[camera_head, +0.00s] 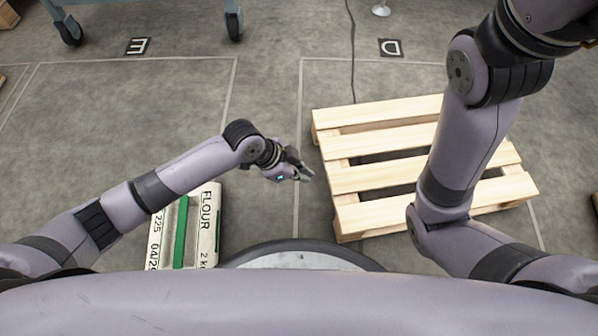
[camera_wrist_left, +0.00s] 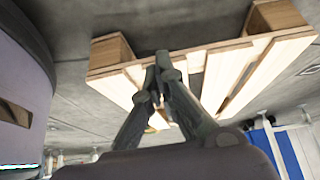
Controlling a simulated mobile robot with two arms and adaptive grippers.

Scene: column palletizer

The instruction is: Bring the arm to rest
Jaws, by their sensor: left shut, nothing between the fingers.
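My left arm comes in from the left in the head view, and its gripper (camera_head: 303,175) hangs over the grey floor, just left of the wooden pallet. The gripper is shut and empty. In the left wrist view its two fingers (camera_wrist_left: 159,72) meet at the tips, with the pallet (camera_wrist_left: 225,62) behind them. My right arm reaches up along the right side of the head view, over the pallet; its gripper is out of the picture.
The bare slatted pallet (camera_head: 372,178) lies on the floor at right of centre. A flour sack (camera_head: 206,222) with a green stripe lies below my left arm. A wheeled cart (camera_head: 150,4) stands at the top left. Floor markers E (camera_head: 137,46) and D (camera_head: 391,48) lie beyond open floor.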

